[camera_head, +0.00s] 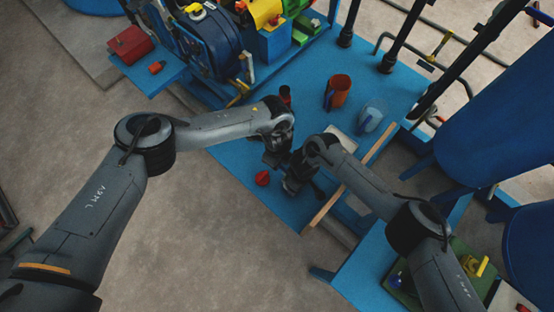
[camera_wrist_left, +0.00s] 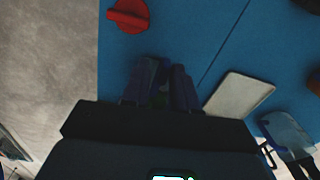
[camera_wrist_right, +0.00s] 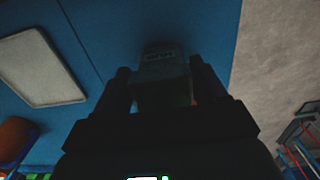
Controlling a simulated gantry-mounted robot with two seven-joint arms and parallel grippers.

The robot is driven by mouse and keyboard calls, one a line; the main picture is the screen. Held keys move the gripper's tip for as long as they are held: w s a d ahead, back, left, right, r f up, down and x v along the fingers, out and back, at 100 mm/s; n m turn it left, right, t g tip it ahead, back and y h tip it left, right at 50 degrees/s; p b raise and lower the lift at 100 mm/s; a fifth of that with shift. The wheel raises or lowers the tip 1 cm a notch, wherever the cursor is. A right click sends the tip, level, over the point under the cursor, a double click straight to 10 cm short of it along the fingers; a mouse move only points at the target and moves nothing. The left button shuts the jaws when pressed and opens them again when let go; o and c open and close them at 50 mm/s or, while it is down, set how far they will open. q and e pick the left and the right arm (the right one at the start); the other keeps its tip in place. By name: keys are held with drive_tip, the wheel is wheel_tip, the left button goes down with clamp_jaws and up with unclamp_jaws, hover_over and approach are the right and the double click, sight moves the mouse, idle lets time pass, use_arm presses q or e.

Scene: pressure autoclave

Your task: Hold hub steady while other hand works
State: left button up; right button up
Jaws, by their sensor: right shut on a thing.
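In the right wrist view a dark grey block with a lettered top, which looks like the hub (camera_wrist_right: 162,66), sits between the fingers of my right gripper (camera_wrist_right: 163,85). That gripper is shut on it, low over the blue bench top. In the head view my right gripper (camera_head: 292,184) is near the bench's front edge and the hub is mostly hidden. My left gripper (camera_head: 274,158) is just behind and left of it. In the left wrist view the left fingers (camera_wrist_left: 164,80) are close together and dark; whether they hold anything is unclear.
A red knob-like part (camera_head: 262,178) lies on the bench (camera_head: 235,165) left of the grippers. A pale flat tray (camera_wrist_right: 42,68), an orange mug (camera_head: 338,92) and a clear jug (camera_head: 369,119) stand beyond. A wooden strip (camera_head: 352,177) runs along the right edge.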

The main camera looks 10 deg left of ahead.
use_arm(q)
clamp_jaws()
drive_tip(key=shift+w+d+m, duration=0.1)
drive_tip(key=shift+w+m, duration=0.1)
drive_tip(key=shift+m, duration=0.6)
drive_tip(key=shift+o, duration=1.1)
unclamp_jaws()
drive_tip(key=shift+r, duration=0.1)
wheel_tip(320, 180, up, 12)
